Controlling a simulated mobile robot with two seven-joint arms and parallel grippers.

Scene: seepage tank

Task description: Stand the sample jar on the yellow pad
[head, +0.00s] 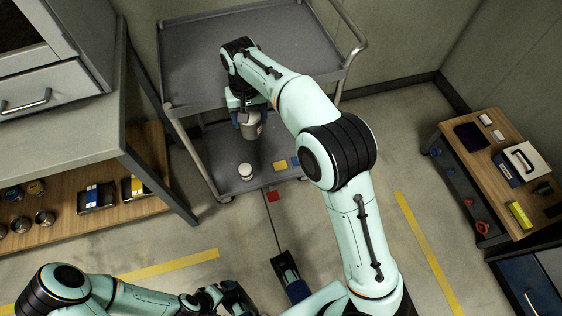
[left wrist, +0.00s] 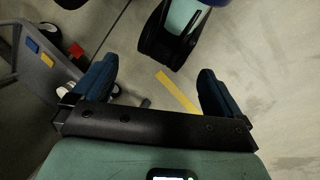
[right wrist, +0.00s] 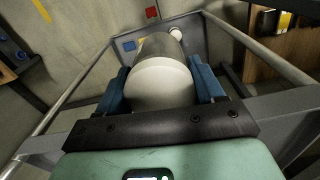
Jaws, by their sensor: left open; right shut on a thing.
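The sample jar (head: 252,128), a grey cylinder, is in my right gripper (head: 243,114), beside the cart's front edge and above its lower shelf. In the right wrist view the jar (right wrist: 160,85) fills the space between the blue fingers, its pale end towards the camera. The yellow pad (head: 280,165) lies bare on the lower shelf, below and right of the jar. My left gripper (left wrist: 156,70) is open and empty over the floor.
A small white jar (head: 246,171) stands on the lower shelf, left of the yellow pad. A blue pad (head: 295,161) lies right of the yellow one, and a red square (head: 273,196) lies in front. The cart's upper tray (head: 195,60) overhangs behind. A wooden bench (head: 505,165) stands right.

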